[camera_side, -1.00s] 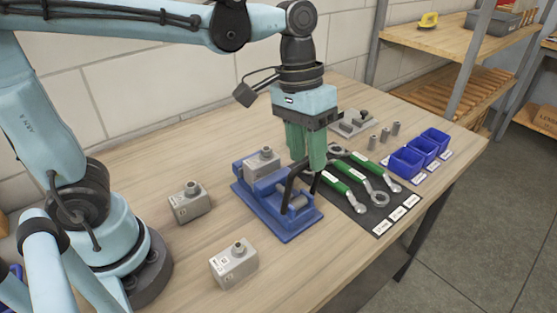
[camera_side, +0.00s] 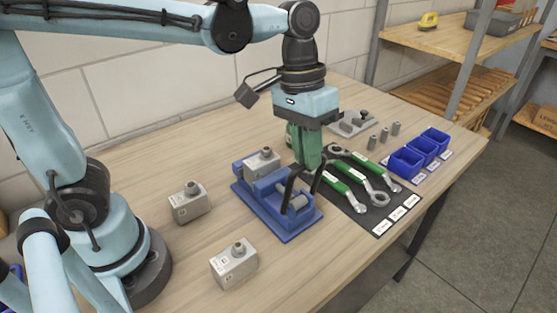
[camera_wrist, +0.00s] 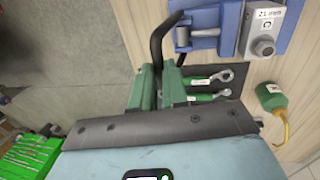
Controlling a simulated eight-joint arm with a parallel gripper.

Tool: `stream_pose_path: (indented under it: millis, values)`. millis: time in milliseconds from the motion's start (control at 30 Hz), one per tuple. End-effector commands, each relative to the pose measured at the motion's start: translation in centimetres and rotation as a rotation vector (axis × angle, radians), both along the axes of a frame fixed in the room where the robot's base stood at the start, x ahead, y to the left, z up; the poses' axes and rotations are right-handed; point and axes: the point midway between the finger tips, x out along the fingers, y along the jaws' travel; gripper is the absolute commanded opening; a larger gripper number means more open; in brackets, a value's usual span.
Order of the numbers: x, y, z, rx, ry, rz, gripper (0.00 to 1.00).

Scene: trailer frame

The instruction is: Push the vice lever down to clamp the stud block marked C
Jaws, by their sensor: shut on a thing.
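The blue vice (camera_side: 277,221) sits on the bench; it also shows at the top of the wrist view (camera_wrist: 226,15). A grey stud block (camera_side: 262,163) sits in it, its stud upward; it also shows in the wrist view (camera_wrist: 266,22), but I cannot read its letter surely. The dark vice lever (camera_side: 291,190) stands raised at the front of the vice and shows as a black bent bar in the wrist view (camera_wrist: 157,42). My gripper (camera_side: 309,164) has its green fingers shut on the lever's upper part; in the wrist view the lever runs between the fingertips (camera_wrist: 158,68).
Two more grey stud blocks (camera_side: 189,203) (camera_side: 234,264) stand left and in front of the vice. Green-handled wrenches (camera_side: 347,186) lie on a dark mat (camera_side: 350,211) close to its right. Blue bins (camera_side: 406,163) stand farther right. Bare bench lies between blocks and vice.

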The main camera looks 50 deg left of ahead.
Motion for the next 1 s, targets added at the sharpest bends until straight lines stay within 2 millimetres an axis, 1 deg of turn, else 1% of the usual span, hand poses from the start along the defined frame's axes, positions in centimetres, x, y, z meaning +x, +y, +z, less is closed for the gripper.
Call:
stream_pose_path:
  millis: [167,433,667,867,1000]
  values:
    - [0.0,-1.2,-0.1,0.061,0.000,-0.007,0.00]
    - [0.0,-4.1,-1.0,0.256,0.000,-0.010,0.00]
    - [0.0,-6.7,-2.4,0.245,0.002,-0.005,0.00]
    - [0.0,-8.8,-4.1,0.240,0.002,-0.006,0.00]
    - [0.0,-8.6,-4.0,0.242,0.001,-0.003,0.22]
